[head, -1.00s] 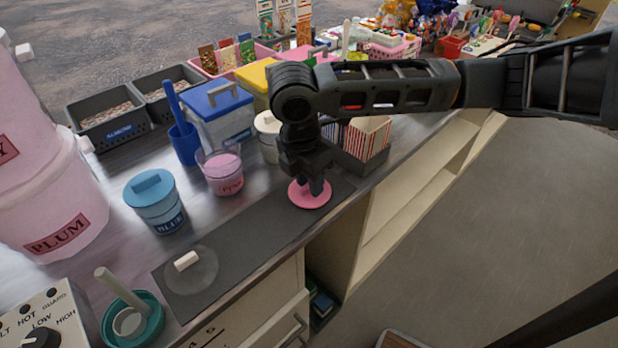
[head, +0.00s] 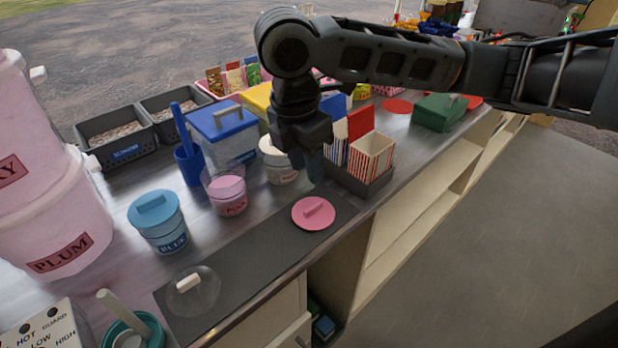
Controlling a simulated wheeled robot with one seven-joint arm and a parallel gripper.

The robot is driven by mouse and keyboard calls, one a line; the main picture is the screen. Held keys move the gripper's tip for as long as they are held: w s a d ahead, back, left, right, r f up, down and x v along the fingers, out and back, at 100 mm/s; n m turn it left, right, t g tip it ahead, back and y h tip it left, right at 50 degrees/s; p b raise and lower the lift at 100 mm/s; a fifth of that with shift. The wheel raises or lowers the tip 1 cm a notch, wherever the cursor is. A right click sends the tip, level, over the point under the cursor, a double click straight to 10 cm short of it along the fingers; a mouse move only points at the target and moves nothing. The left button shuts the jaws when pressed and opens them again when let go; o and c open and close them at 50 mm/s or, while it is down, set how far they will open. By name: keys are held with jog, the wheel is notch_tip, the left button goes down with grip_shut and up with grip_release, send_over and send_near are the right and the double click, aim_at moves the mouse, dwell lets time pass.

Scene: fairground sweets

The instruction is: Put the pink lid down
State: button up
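The pink lid (head: 313,213) lies flat on the dark mat (head: 253,243) near the counter's front edge, its bar handle facing up. My gripper (head: 314,176) hangs above and just behind the lid, apart from it, with nothing seen in it. Its fingers are small and dark here, so their opening is hard to make out. The jar of pink sugar (head: 228,192) stands without a lid, left of the gripper.
A clear lid (head: 192,290) with a white handle lies at the mat's left end. A blue-lidded jar (head: 158,222), a white jar (head: 277,160) and a blue tub (head: 223,130) stand behind the mat. Striped boxes (head: 370,157) stand in a dark tray to the right.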

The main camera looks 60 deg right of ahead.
jog(key=w+a+r+m+t+y, duration=0.3)
jog(key=w+a+r+t+y, duration=0.15)
jog(key=a, duration=0.65)
jog(key=w+a+r+m+t+y, duration=0.2)
jog(key=w+a+r+t+y, duration=0.25)
jog(key=a, duration=0.55)
jog(key=w+a+r+m+t+y, duration=0.3)
jog(key=a+t, duration=0.2)
jog(key=a, duration=0.6)
jog(key=s+d+f+m+t+h, duration=0.1)
jog(key=s+d+f+m+h, duration=0.3)
jog(key=s+f, duration=0.45)
jog(key=s+d+f+m+t+h, duration=0.1)
jog(key=s+d+f+m+h, duration=0.2)
jog(key=s+f+m+h, duration=0.5)
jog(key=s+d+n+y, duration=0.1)
jog(key=s+d, duration=0.3)
jog(key=s, duration=0.6)
jog(key=s+d+n, duration=0.3)
jog(key=s+n, duration=0.1)
jog(key=s, duration=0.5)
jog(key=shift+s+d+g+y, duration=0.35)
jog(key=shift+d+g+y, duration=0.05)
